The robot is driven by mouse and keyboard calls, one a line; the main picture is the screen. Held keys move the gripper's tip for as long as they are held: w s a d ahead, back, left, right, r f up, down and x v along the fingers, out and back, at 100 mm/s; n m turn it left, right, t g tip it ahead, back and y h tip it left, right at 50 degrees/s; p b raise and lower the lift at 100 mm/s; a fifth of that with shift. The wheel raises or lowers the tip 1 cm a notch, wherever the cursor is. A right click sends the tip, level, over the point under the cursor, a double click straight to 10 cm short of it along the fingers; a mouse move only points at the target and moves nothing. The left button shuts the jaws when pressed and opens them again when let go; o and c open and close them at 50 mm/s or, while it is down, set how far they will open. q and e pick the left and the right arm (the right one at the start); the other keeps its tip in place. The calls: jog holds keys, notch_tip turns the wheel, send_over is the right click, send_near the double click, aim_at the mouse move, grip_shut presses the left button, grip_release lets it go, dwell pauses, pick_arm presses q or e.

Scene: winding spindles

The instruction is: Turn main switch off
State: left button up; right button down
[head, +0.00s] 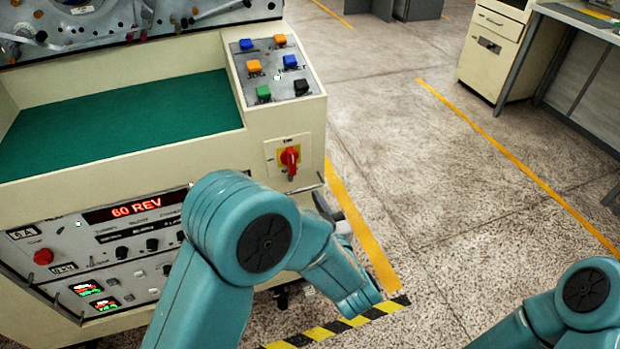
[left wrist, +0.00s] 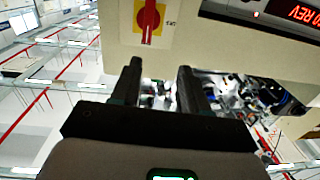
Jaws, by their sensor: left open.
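The main switch (head: 289,158) is a red rotary handle on a yellow plate, on the cream front panel of the machine, below the button panel. Its handle looks upright. In the left wrist view, where the picture is turned over, the switch (left wrist: 150,18) is at the top edge, partly cut off. My left gripper (left wrist: 158,72) is open and empty, its two dark fingers pointing towards the panel, apart from the switch. In the head view my left gripper (head: 328,205) is just below and right of the switch, partly hidden by my arm. My right gripper is out of view.
A red "60 REV" display (head: 136,209) and control knobs are on the lower panel. Coloured buttons (head: 272,68) sit on the sloped top panel beside a green work surface (head: 125,118). Open floor (head: 420,190) with yellow lines lies to the right.

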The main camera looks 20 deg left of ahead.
pick_arm(q)
jog(key=d+f+b, duration=0.1)
jog(key=t+h, duration=0.1)
send_near(293, 162)
jog(key=shift+m, duration=0.3)
jog(key=x, duration=0.9)
jog(key=shift+w+a, duration=0.2)
grip_shut()
